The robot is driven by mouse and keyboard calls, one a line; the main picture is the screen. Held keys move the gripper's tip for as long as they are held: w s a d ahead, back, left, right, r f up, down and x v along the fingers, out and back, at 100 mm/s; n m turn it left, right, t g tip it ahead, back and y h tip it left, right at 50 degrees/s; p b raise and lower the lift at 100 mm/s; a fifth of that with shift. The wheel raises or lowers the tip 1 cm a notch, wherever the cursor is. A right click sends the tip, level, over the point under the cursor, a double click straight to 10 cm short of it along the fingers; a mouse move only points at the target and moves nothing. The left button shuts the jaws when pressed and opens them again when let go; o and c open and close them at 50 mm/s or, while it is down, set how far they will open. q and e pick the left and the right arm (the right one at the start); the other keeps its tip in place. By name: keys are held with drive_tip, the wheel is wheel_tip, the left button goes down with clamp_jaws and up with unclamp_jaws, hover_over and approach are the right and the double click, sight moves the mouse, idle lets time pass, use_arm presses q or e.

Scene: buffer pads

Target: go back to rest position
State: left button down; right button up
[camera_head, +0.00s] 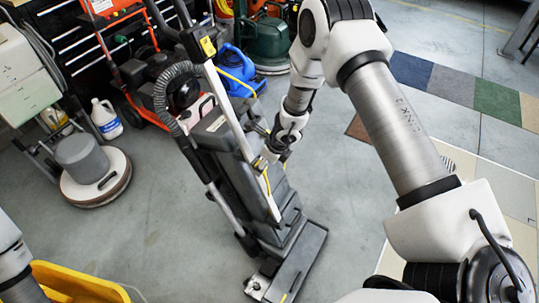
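My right arm enters from the lower right, rises and bends down toward the centre. My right gripper (270,153) is at its far end, beside the grey upright floor machine (245,170). The fingers are small and dark against the machine, so I cannot tell whether they are open or shut, or whether they touch it. Part of my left arm shows at the lower left edge. My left gripper is out of view. No buffer pad can be made out clearly.
A floor buffer with a round white base (98,190) stands at the left near a white jug (106,119). An orange machine (140,70), a blue vacuum (236,70) and a green machine (263,40) stand behind. A yellow bin (80,283) is at lower left. Open floor lies between.

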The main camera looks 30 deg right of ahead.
drive_tip(key=v, duration=1)
drive_tip(key=shift+s, duration=0.1)
